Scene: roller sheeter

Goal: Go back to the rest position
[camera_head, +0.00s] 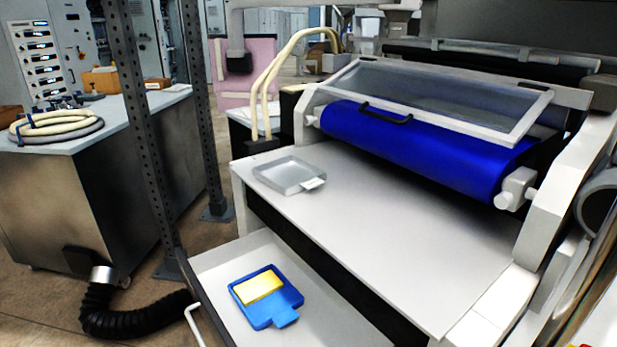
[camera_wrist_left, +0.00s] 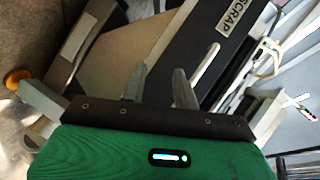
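My left gripper (camera_wrist_left: 160,78) shows in the left wrist view with its two grey fingers apart and nothing between them. Neither gripper shows in the head view, and my right gripper is in no frame. The roller sheeter has a blue roller (camera_head: 425,150) under a raised, clear framed guard (camera_head: 440,95) with a black handle. A clear, empty-looking tray (camera_head: 288,175) sits on its white table (camera_head: 370,220). Below, a drawer (camera_head: 225,262) stands open. In it lies a blue tray (camera_head: 290,297) holding a yellow slab (camera_head: 258,287).
A dark box labelled SCRAP (camera_wrist_left: 240,50) lies beyond the left fingers in the wrist view. In the head view, a metal cabinet (camera_head: 100,190) with coiled hoses stands left, behind perforated posts (camera_head: 145,130). A black hose (camera_head: 130,318) lies on the floor by the drawer.

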